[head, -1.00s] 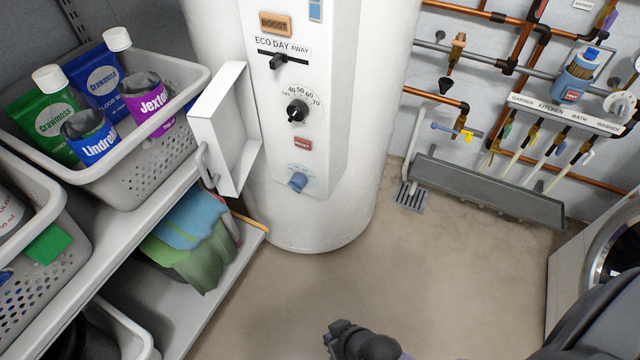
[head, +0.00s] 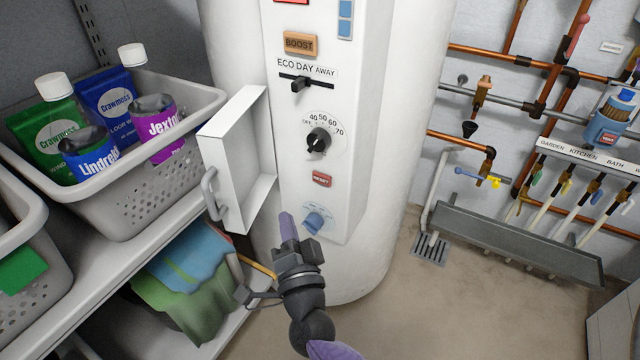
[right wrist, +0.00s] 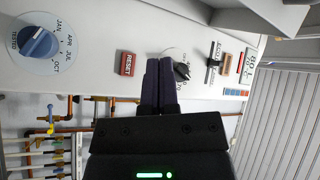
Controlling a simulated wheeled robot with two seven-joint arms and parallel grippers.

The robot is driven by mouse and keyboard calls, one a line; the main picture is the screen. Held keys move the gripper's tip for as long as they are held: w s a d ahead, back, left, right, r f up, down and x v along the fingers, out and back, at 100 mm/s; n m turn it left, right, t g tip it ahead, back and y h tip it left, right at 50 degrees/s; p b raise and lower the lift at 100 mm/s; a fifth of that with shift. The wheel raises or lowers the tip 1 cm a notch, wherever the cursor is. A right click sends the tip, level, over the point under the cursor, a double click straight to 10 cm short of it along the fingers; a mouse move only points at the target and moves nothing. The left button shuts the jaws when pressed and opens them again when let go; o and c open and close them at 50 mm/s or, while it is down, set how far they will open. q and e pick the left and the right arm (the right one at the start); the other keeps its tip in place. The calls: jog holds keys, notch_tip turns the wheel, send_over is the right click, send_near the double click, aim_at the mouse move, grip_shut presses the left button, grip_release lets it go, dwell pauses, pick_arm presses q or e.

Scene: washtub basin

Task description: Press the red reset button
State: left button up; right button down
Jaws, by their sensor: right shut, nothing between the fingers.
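The red reset button (head: 321,179) is a small red rectangle on the white control panel of the boiler, below the black temperature dial (head: 318,141) and above the blue dial (head: 314,220). In the right wrist view the reset button (right wrist: 126,63) lies just left of the fingers, labelled RESET. My right gripper (head: 287,222) is in front of the panel, below and left of the button. Its dark purple fingers (right wrist: 158,84) are shut and empty, pointing at the panel between the button and the black dial in the wrist view. My left gripper is out of view.
An open white panel door (head: 262,145) stands out to the left of the controls. A shelf with grey baskets (head: 150,197) and cloths (head: 185,262) lies further left. Copper pipes and valves run along the wall at right.

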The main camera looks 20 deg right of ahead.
aim_at(322, 179)
pick_arm(q)
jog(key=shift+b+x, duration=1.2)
jog(key=shift+b, duration=0.05)
pick_arm(e)
jog(key=w+d, duration=0.1)
jog(key=d, duration=0.1)
jog(key=w+d, duration=0.4)
jog(key=d, duration=0.1)
jog(key=shift+w, duration=0.2)
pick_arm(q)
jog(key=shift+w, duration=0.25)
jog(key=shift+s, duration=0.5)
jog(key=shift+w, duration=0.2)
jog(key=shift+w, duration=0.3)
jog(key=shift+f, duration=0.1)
